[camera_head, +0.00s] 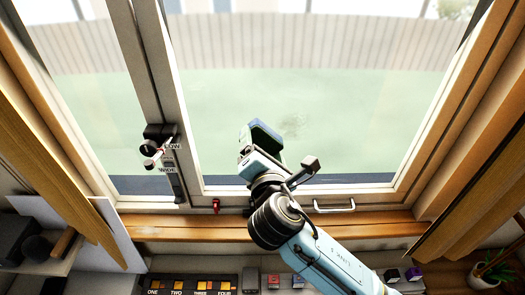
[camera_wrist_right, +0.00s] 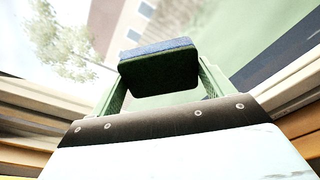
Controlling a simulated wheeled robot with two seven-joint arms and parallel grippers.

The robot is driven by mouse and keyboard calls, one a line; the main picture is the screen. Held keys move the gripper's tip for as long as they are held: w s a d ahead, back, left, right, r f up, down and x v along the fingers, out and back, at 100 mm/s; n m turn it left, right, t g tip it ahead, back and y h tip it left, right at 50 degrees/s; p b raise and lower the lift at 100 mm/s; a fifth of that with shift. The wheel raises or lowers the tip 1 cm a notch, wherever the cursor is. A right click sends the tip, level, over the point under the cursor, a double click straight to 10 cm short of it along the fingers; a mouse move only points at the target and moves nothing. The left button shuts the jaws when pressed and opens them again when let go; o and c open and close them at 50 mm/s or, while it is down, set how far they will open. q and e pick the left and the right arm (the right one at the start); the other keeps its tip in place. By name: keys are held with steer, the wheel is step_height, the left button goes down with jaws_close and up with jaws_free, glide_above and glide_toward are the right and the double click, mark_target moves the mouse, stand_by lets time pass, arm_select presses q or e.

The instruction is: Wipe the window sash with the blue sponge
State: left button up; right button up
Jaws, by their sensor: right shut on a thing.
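The window sash (camera_head: 300,192) is a pale frame around a large pane of glass (camera_head: 230,115), with a faint dark smudge (camera_head: 292,122) on the pane. My right gripper (camera_head: 256,148) is raised in front of the lower part of the pane. It is shut on the blue sponge (camera_head: 267,134), which has a dark green underside. In the right wrist view the sponge (camera_wrist_right: 158,68) sits between the two green fingers of the right gripper (camera_wrist_right: 160,84). I cannot tell whether the sponge touches the glass. My left gripper is not in view.
A metal handle (camera_head: 333,206) and a small red part (camera_head: 216,205) are at the sash's bottom. A dark knobbed device (camera_head: 160,145) is at the left upright. Below the wooden sill (camera_head: 190,229) are numbered cubbies (camera_head: 190,284), small blocks (camera_head: 273,282) and a potted plant (camera_head: 490,270).

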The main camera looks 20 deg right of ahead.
steer(key=shift+s+d, duration=0.5)
steer(key=shift+d, duration=1.25)
steer(key=shift+s+d, duration=0.5)
steer(key=shift+d, duration=1.25)
steer(key=shift+s+d, duration=0.5)
steer(key=shift+d, duration=1.25)
steer(key=shift+r, duration=1.05)
steer(key=shift+w+a, duration=0.5)
steer(key=shift+a, duration=1.3)
steer(key=shift+w+a, duration=0.55)
steer(key=shift+a, duration=1.2)
steer(key=shift+w+a, duration=0.5)
steer(key=shift+a, duration=1.3)
steer(key=shift+f+v, duration=0.15)
steer(key=shift+v, duration=1.35)
steer(key=shift+f+v, duration=0.15)
steer(key=shift+v, duration=1.35)
steer(key=shift+a, duration=0.25)
steer(key=v, duration=0.3)
steer(key=shift+f, duration=0.15)
